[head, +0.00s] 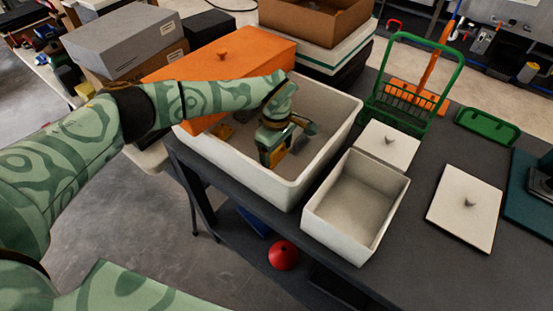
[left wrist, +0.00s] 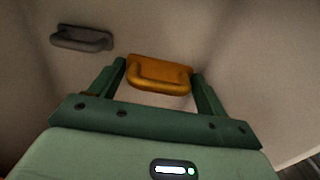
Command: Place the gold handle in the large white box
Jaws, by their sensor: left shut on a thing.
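The large white box (head: 318,158) stands open at the left end of the dark table. My left gripper (head: 275,155) reaches down inside it from above. In the left wrist view the gold handle (left wrist: 160,74) lies between the fingertips of my left gripper (left wrist: 160,80), which is shut on it. A grey handle (left wrist: 82,38) lies apart from it on the box's floor and also shows in the head view (head: 306,126). My right gripper is not in view.
A smaller white box (head: 352,200), empty, stands just right of the large one. White lids (head: 466,207) lie on the table. A green rack (head: 410,85) stands at the back, and a red ball-like object (head: 283,255) is below the table.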

